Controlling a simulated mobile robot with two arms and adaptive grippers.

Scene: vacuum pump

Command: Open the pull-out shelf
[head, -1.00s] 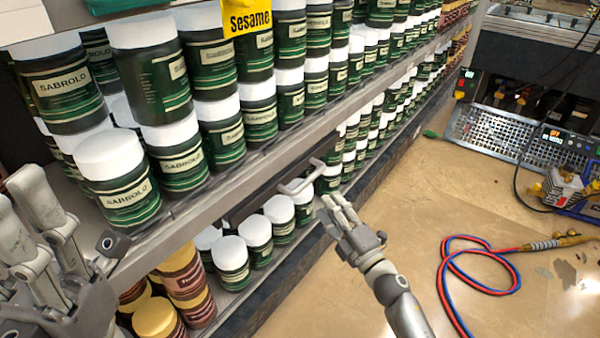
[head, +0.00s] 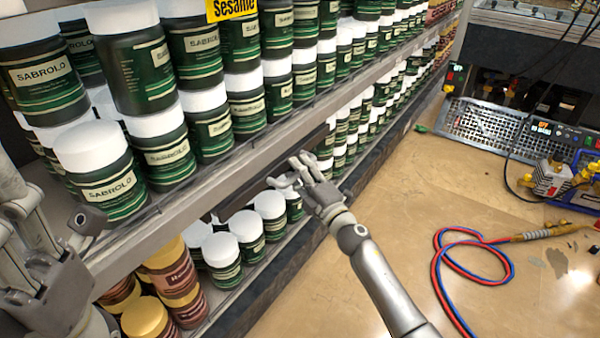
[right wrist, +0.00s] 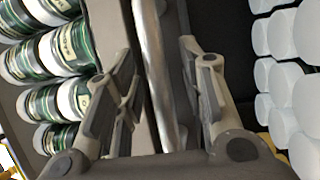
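The pull-out shelf (head: 232,203) is a dark, flat panel tucked under the grey shelf board. Its pale bar handle is mostly hidden by my right gripper in the head view. In the right wrist view the metal handle (right wrist: 160,75) runs lengthwise between the fingers. My right gripper (head: 290,172) is at the handle, its fingers open on either side of the bar; the right wrist view shows gaps between bar and fingers (right wrist: 160,85). My left gripper (head: 45,210) is at the lower left edge, open and empty, away from the handle.
Green Sabrolo jars (head: 100,180) with white lids crowd the shelf board (head: 200,185) above. More jars (head: 247,230) and brown jars (head: 175,270) stand below. A red and blue hose (head: 440,275) lies on the floor at right. The floor (head: 400,195) between is clear.

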